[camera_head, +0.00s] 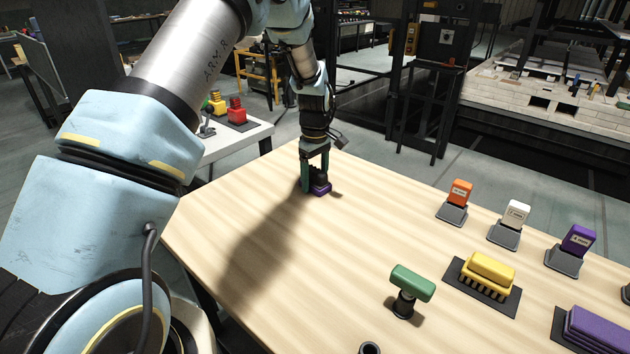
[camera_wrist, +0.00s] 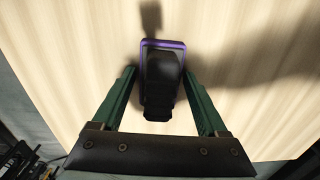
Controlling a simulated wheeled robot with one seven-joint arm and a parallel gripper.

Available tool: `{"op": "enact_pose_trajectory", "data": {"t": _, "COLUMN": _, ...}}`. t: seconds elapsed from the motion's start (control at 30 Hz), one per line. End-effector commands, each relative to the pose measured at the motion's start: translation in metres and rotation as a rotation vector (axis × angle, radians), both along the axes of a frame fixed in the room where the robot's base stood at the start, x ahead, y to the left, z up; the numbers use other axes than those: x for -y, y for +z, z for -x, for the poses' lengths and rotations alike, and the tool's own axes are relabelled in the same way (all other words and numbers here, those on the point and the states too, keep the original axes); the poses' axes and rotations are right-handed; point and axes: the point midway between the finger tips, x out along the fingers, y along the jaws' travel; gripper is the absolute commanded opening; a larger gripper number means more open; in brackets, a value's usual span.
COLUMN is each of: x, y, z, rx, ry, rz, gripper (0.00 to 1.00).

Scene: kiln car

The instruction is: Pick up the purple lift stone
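The purple lift stone (camera_head: 320,189) stands on the wooden table, directly under my gripper (camera_head: 315,178) in the head view. It has a purple base and a black upper part. In the wrist view the lift stone (camera_wrist: 163,43) shows as a purple rim around a black grip, between the two green fingers of my gripper (camera_wrist: 160,74). The fingers are apart, one on each side of the black grip, with narrow gaps visible. The head view shows the fingers reaching down close to the stone. The fingers partly hide the stone there.
On the wooden table (camera_head: 370,225), a green-topped tool (camera_head: 411,284), a yellow brush (camera_head: 488,272) and a purple block (camera_head: 598,328) lie to the right. Orange (camera_head: 460,192), white (camera_head: 516,213) and purple (camera_head: 578,240) tags stand on grey bases. The table around the stone is clear.

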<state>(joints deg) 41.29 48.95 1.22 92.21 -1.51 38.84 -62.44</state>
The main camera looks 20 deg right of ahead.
Motion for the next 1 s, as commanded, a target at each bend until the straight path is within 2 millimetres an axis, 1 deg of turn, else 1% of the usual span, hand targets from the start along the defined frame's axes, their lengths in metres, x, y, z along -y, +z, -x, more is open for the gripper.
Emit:
{"op": "enact_pose_trajectory", "data": {"t": 0.03, "x": 0.0000, "y": 0.0001, "z": 0.0000, "rx": 0.000, "ry": 0.000, "rz": 0.000, "gripper": 0.69}}
{"op": "enact_pose_trajectory", "data": {"t": 0.07, "x": 0.0000, "y": 0.0001, "z": 0.0000, "rx": 0.000, "ry": 0.000, "rz": 0.000, "gripper": 0.66}}
{"op": "enact_pose_trajectory", "data": {"t": 0.63, "x": 0.0001, "y": 0.0004, "z": 0.0000, "rx": 0.000, "ry": 0.000, "rz": 0.000, "gripper": 0.02}}
{"op": "enact_pose_trajectory", "data": {"t": 0.67, "x": 0.0001, "y": 0.0004, "z": 0.0000, "rx": 0.000, "ry": 0.000, "rz": 0.000, "gripper": 0.00}}
{"op": "enact_pose_trajectory", "data": {"t": 1.0, "x": 0.0005, "y": 0.0032, "z": -0.0006, "rx": 0.002, "ry": 0.000, "rz": 0.001, "gripper": 0.00}}
